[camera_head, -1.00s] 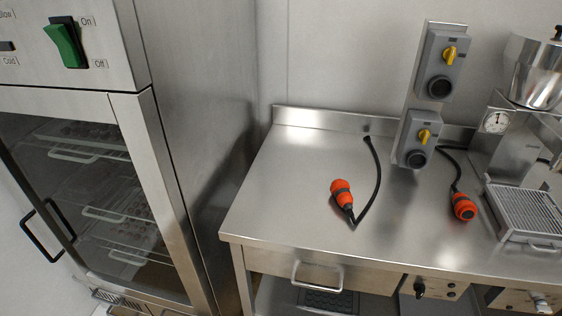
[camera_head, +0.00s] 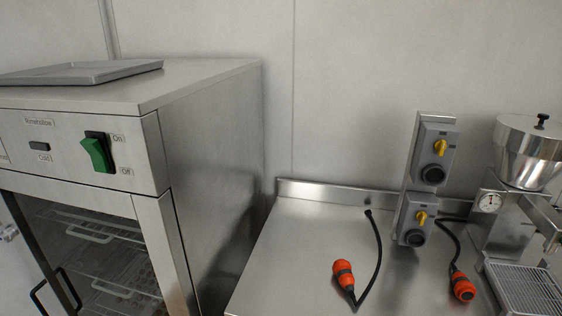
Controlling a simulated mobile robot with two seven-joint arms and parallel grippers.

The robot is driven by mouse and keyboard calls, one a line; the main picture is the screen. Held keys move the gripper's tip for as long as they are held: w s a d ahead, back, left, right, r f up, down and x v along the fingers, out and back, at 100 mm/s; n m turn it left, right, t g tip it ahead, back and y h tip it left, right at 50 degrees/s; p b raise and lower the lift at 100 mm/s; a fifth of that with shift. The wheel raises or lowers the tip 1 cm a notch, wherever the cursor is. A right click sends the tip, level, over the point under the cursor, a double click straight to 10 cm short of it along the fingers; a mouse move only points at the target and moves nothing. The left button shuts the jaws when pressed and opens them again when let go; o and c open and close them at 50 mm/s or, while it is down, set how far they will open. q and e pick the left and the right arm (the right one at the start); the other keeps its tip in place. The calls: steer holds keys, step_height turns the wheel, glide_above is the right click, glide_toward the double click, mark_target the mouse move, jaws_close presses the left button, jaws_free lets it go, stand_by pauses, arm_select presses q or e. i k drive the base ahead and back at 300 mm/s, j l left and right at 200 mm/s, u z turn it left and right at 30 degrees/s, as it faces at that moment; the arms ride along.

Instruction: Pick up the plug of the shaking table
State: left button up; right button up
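Two orange-and-black plugs lie on the steel table (camera_head: 290,240). The left plug (camera_head: 343,272) lies near the middle of the table, its black cable looping back to the rear edge. The right plug (camera_head: 462,287) lies near the machine, its cable running up behind the sockets. I cannot tell from this view which one belongs to the shaking table. Two grey socket boxes with yellow switches, the upper (camera_head: 435,155) and the lower (camera_head: 416,219), stand on a post; both socket openings look empty. Neither gripper is in view.
A steel cabinet (camera_head: 215,170) with a green switch (camera_head: 97,153) and a glass door stands at the left, a flat tray (camera_head: 80,72) on top. A machine with a metal bowl (camera_head: 529,155) and a drip grate (camera_head: 525,288) stands at the right. The table between is mostly clear.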

mark_target(465, 290)
steer(key=z, duration=1.35)
